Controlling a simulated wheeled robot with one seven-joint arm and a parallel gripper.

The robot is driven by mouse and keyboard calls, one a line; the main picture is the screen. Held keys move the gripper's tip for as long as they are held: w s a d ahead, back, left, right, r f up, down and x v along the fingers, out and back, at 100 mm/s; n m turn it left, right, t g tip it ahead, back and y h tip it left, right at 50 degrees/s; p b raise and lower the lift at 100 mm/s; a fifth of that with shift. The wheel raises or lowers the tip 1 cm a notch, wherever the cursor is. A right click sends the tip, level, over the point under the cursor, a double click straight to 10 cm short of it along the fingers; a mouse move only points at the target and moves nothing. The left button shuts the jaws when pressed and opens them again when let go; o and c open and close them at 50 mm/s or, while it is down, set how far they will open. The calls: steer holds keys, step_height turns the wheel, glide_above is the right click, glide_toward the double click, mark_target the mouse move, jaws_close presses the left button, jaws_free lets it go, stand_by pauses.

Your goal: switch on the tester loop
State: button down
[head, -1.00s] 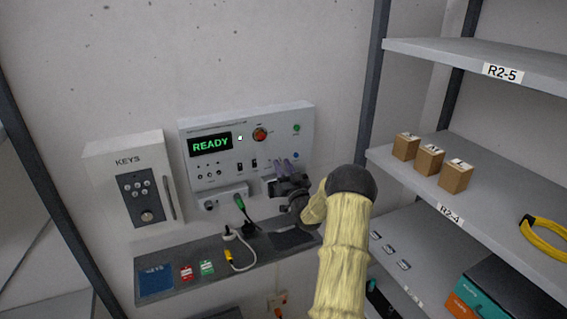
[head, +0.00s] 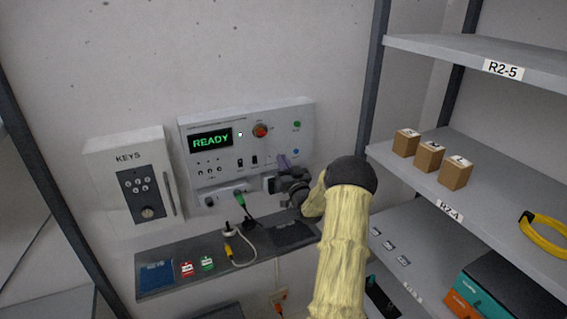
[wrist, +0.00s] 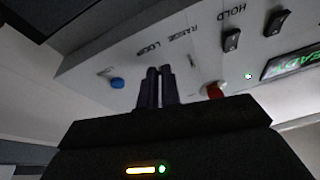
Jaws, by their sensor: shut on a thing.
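The tester (head: 220,176) is a pale wall panel with a green READY display (head: 211,142), a red-orange knob (head: 260,131), and green and blue buttons. My gripper (head: 284,161) is at its lower right, with the dark purple fingertips against the panel face. In the wrist view my gripper (wrist: 155,72) has its two fingers close together, just below the LOOP label (wrist: 147,49). It is shut on the loop switch, which the fingers hide. Two dark rocker switches (wrist: 231,40) show to the right, near the RANGE and HOLD labels.
A grey key box (head: 128,165) hangs left of the tester. The ledge (head: 180,255) below holds a blue pad, red and green tags, cables and a dark pad. Shelving (head: 480,215) with small boxes and a yellow cable coil stands close on the right.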

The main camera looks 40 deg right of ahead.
mark_target(279, 152)
step_height(279, 152, up, 2)
steer(key=g+y+p, duration=0.1)
steer(key=g+p, duration=0.2)
steer(key=g, duration=0.1)
steer(key=shift+r, duration=0.1)
steer(key=g+p, duration=0.1)
steer(key=p, duration=0.2)
steer(key=g+p, duration=0.2)
steer(key=shift+r+g+y+p, duration=0.3)
steer(key=shift+r+y+p, duration=0.1)
steer(key=shift+f, duration=0.15)
steer(key=c, duration=1.6)
jaws_free()
steer(key=shift+w, duration=0.1)
steer(key=b+v, duration=0.4)
steer(key=v, duration=1.3)
steer(key=shift+r+b, duration=0.3)
steer(key=shift+b, duration=0.1)
